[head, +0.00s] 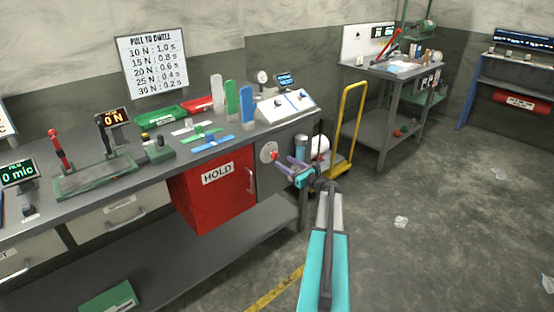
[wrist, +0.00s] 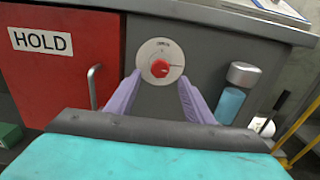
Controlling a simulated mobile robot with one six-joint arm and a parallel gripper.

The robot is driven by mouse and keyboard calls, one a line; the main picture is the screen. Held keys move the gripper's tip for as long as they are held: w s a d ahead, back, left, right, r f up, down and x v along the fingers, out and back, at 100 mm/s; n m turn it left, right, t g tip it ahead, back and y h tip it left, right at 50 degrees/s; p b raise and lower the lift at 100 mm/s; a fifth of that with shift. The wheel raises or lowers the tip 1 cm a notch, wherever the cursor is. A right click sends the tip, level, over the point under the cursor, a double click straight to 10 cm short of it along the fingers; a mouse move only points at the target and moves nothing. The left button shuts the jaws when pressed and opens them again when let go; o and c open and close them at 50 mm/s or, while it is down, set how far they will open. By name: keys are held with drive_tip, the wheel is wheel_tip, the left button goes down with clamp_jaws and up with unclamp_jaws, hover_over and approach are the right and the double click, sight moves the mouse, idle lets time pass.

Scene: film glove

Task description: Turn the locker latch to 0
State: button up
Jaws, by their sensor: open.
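The locker latch is a red knob (wrist: 160,68) on a round pale dial plate (wrist: 147,53), set in the grey panel under the bench. The dial plate also shows in the head view (head: 268,151), with the red knob (head: 274,155) on it. The dial's markings are too small to read. My gripper (wrist: 158,92) is open, its two purple fingers pointing at the dial, one at each lower side of the knob. I cannot tell whether they touch it. In the head view my gripper (head: 288,166) is just right of the dial.
A red locker door (head: 212,190) marked HOLD, with a vertical handle (wrist: 95,86), is left of the dial. A blue bottle (wrist: 235,90) stands right of it. A yellow trolley (head: 347,135) is behind my arm.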

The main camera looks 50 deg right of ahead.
sight(276, 157)
drive_tip(key=shift+w+d+p, duration=0.2)
drive_tip(key=shift+w+p, duration=0.15)
drive_tip(key=shift+w, duration=2.5)
drive_tip(key=shift+c, duration=0.5)
